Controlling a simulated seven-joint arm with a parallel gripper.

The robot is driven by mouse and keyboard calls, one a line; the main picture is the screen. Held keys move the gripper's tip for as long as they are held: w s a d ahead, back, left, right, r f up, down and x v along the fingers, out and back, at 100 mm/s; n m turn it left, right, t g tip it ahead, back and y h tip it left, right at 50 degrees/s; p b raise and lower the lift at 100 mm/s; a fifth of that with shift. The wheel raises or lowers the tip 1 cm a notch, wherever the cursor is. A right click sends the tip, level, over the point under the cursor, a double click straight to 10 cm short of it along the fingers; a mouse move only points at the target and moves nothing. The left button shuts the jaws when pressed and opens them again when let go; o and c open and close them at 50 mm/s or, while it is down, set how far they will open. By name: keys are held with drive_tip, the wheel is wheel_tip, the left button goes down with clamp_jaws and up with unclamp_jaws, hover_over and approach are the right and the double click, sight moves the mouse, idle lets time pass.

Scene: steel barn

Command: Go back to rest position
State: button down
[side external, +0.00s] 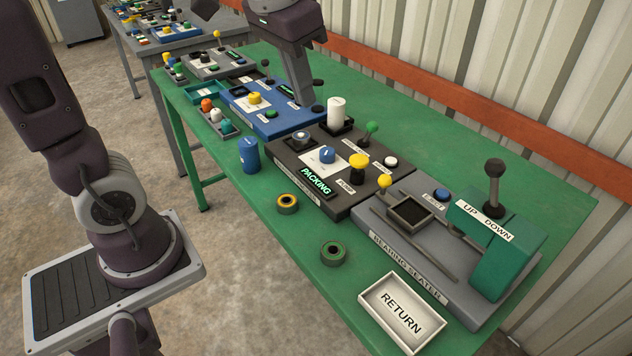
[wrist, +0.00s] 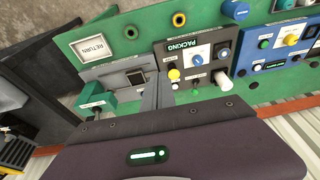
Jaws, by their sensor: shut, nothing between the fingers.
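My gripper (side external: 301,92) hangs down from the top of the side view, in front of the blue panel (side external: 262,128). Its fingers are together with nothing between them. In the wrist view the shut fingers (wrist: 158,82) show between the grey bearing seater panel (wrist: 118,72) and the black packing panel (wrist: 185,48). I see no contact with any object, but the exact height above the green table (side external: 410,125) cannot be told.
The bearing seater (side external: 405,250) with its green lever block (side external: 500,245) stands at the right. A white return tray (side external: 402,312), two rings (side external: 287,203) (side external: 333,253) and a blue cylinder (side external: 249,154) lie along the front. A white cylinder (side external: 336,112) stands upright at the packing panel. A corrugated wall is behind.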

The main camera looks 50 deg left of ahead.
drive_tip(key=w+a+f+g, duration=0.2)
drive_tip(key=w+f, duration=0.2)
drive_tip(key=w, duration=0.5)
drive_tip(key=g, duration=0.1)
hover_over(359, 158)
wheel_tip(359, 158, down, 8)
drive_tip(key=r, duration=0.1)
wheel_tip(359, 158, down, 6)
drive_tip(key=shift+f, duration=0.65)
drive_tip(key=shift+f, duration=1.45)
idle(0.4)
drive_tip(key=shift+r, duration=3.8)
drive_tip(key=shift+r, duration=0.1)
